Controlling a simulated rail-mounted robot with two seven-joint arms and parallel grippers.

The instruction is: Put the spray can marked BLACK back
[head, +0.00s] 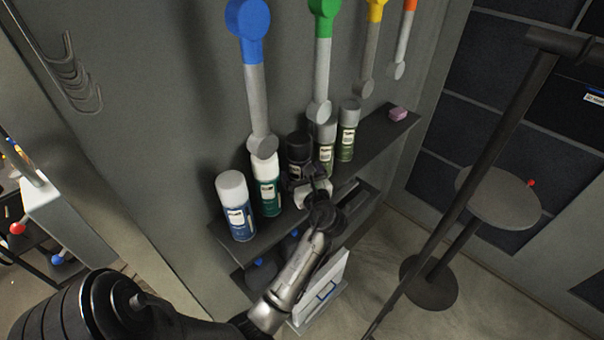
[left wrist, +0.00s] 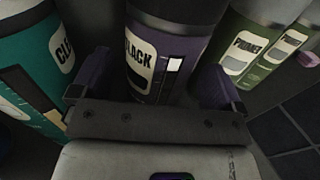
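The spray can marked BLACK (head: 298,146) stands on the upper shelf (head: 232,246), in the row of cans. In the left wrist view its dark purple body and white label (left wrist: 143,65) fill the middle. My left gripper (head: 306,176) is at this can from the front. Its two purple fingers (left wrist: 158,82) are on either side of the can. A narrow gap shows between the left finger and the can; contact at the right finger is unclear. The can's base is hidden behind the gripper. My right gripper is not in view.
A teal can (head: 267,185) stands close left of the BLACK can, and a blue can (head: 236,205) further left. Green cans marked PRIMER (left wrist: 246,45) stand close right. A pink block (head: 398,114) lies at the shelf's right end. Coloured-head tools (head: 258,90) hang above.

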